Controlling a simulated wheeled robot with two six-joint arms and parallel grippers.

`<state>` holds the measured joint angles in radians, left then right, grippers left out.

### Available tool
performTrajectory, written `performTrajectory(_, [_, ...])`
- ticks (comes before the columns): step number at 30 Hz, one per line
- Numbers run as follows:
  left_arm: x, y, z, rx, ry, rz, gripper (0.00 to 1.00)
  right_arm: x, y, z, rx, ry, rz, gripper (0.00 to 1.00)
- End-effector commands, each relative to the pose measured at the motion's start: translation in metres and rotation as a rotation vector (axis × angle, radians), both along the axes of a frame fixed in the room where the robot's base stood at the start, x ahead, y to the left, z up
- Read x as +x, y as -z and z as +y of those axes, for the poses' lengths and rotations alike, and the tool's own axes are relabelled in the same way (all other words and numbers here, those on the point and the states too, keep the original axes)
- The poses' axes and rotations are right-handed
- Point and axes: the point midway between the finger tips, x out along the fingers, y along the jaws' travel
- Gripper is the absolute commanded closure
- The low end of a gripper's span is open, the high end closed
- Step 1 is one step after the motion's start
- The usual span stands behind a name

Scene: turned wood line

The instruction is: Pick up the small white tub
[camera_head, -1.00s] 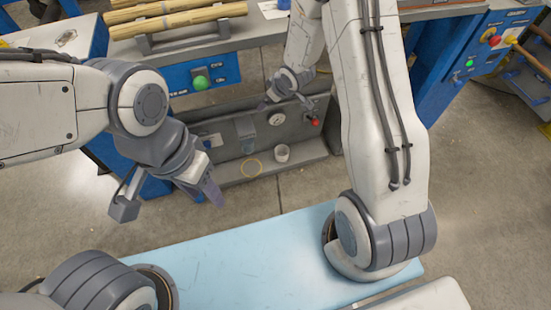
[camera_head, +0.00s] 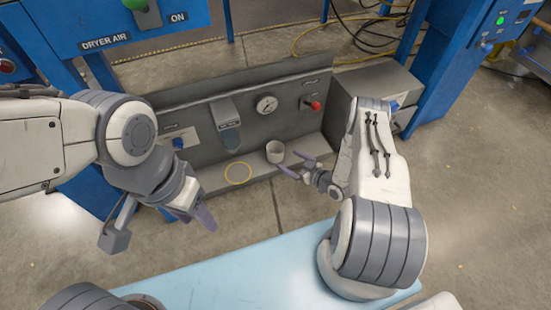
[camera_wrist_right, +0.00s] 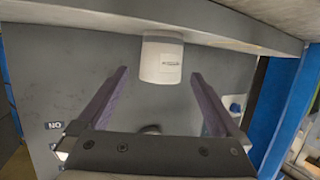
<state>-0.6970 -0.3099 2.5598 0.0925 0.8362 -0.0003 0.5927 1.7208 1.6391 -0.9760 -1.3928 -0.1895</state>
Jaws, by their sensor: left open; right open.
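The small white tub (camera_head: 275,152) stands upright on the grey ledge of the machine panel in the head view. In the right wrist view the tub (camera_wrist_right: 161,60) shows a small label and lies ahead of the two purple fingers, in line with the gap between them. My right gripper (camera_head: 292,163) is open and empty, close to the tub on its near right side; I see no contact. It also shows in the right wrist view (camera_wrist_right: 158,82). My left gripper (camera_head: 207,217) hangs to the left, apart from the tub, with nothing visible in it.
A yellow ring (camera_head: 238,173) marks the ledge (camera_head: 212,181) left of the tub, below a grey-blue dispenser (camera_head: 229,128). The panel behind carries a gauge (camera_head: 266,104) and a red knob (camera_head: 315,106). A light blue surface (camera_head: 235,272) lies in front.

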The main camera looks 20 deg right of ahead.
Motion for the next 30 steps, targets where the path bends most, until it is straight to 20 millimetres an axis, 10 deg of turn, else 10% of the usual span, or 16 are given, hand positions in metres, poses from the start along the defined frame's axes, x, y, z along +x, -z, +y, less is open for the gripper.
performTrajectory(18, [0.0,0.055,0.0,0.0,0.0,0.0,0.5,0.062,0.023,0.03,-0.003,-0.004,0.001,0.0])
performTrajectory(30, [0.0,0.058,0.0,0.0,0.0,0.0,0.5,0.072,0.022,0.033,0.0,0.002,0.003,0.08])
